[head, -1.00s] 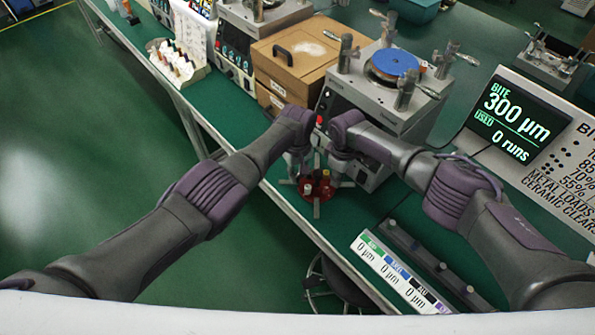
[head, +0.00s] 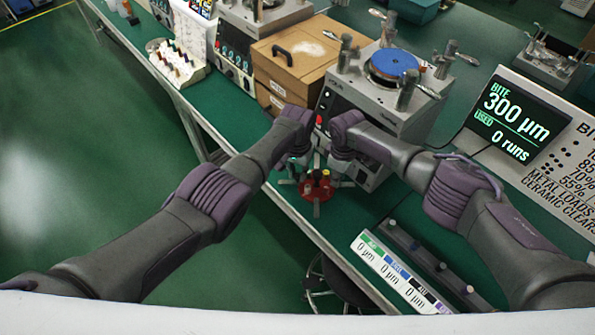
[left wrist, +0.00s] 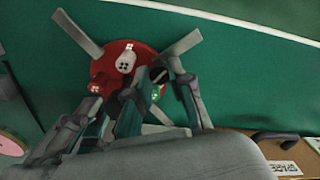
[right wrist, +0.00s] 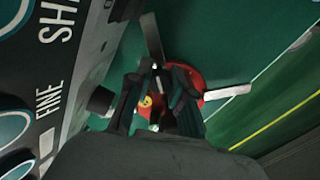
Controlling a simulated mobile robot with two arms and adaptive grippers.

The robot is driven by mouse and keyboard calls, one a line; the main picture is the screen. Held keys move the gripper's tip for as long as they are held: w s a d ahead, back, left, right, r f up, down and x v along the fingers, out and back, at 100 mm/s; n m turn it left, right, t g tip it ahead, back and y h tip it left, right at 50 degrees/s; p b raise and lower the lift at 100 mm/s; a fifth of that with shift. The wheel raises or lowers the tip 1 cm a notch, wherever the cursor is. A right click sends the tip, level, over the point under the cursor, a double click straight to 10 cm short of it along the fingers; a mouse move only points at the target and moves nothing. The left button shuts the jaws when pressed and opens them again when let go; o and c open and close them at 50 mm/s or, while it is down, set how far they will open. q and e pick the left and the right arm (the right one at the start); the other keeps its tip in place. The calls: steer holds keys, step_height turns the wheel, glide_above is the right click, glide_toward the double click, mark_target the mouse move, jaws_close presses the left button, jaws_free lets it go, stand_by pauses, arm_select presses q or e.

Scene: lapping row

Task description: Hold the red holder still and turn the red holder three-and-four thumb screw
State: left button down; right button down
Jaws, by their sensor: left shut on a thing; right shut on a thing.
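The red holder (head: 319,187) is a round red body with grey arms sticking out, on the green bench top near its front edge. The left wrist view shows its red disc (left wrist: 104,69), a white knob with dark dots (left wrist: 126,62) and a green-marked spot. The right wrist view shows a yellow-marked spot (right wrist: 146,101) beside the fingers. My left gripper (head: 300,172) is shut at the holder's left rear side. My right gripper (head: 336,168) is shut at its right rear side. The fingers largely hide both grasp points and the screw between them.
A lapping machine (head: 385,95) with a blue disc stands close behind my right gripper. A wooden box (head: 292,58) stands behind my left gripper. A display (head: 515,120) is at the right. A labelled strip (head: 398,272) lies at the front; bare bench lies between it and the holder.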

mark_target(298, 175)
arm_select(q)
steer(key=shift+m, duration=1.1)
steer(key=c, duration=1)
jaws_free()
step_height(298, 175, up, 12)
arm_select(e)
steer(key=c, duration=1)
jaws_free()
